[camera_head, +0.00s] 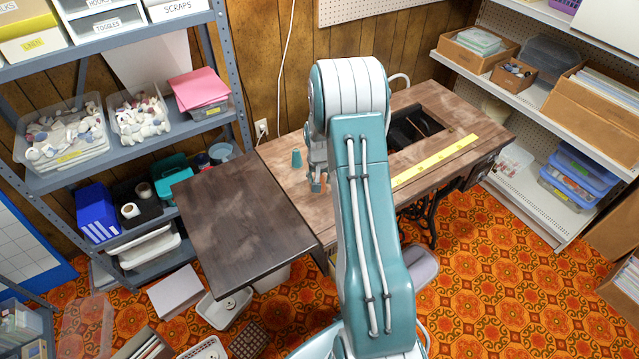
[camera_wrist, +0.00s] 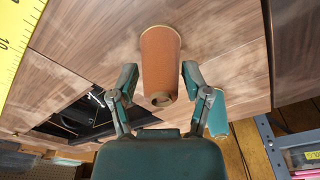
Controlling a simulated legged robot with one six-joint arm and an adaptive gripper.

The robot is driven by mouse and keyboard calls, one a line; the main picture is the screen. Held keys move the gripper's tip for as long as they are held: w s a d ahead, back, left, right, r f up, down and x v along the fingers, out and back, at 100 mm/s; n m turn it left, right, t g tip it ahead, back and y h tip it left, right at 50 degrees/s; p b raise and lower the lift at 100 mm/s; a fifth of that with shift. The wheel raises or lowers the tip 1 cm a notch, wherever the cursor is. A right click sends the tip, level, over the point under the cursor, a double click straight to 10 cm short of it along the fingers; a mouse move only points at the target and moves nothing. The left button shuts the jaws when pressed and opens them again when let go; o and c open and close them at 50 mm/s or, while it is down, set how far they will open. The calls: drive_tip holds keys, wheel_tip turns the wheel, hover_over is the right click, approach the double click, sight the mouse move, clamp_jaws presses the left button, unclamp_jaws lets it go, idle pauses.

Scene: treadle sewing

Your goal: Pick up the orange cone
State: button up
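The orange cone (camera_wrist: 161,62) stands on the wooden sewing table, its wide end against the tabletop and its narrow end toward my wrist camera. In the head view only a small part of the orange cone (camera_head: 324,184) shows beside my arm. My gripper (camera_wrist: 160,75) is open, with one finger on each side of the cone and a narrow gap visible at both sides. In the head view my gripper (camera_head: 317,178) is partly hidden by my arm. A teal cone (camera_head: 296,158) stands close by to the left; it also shows in the wrist view (camera_wrist: 217,115).
A yellow ruler (camera_head: 435,162) lies on the sewing table (camera_head: 440,107) to the right, near the dark machine opening (camera_head: 415,127). A dark side leaf (camera_head: 240,220) at the left is clear. Shelves with bins stand on both sides.

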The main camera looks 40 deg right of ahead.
drive_tip(key=shift+a, duration=0.15)
drive_tip(key=c, duration=0.3)
drive_tip(key=shift+r, duration=0.15)
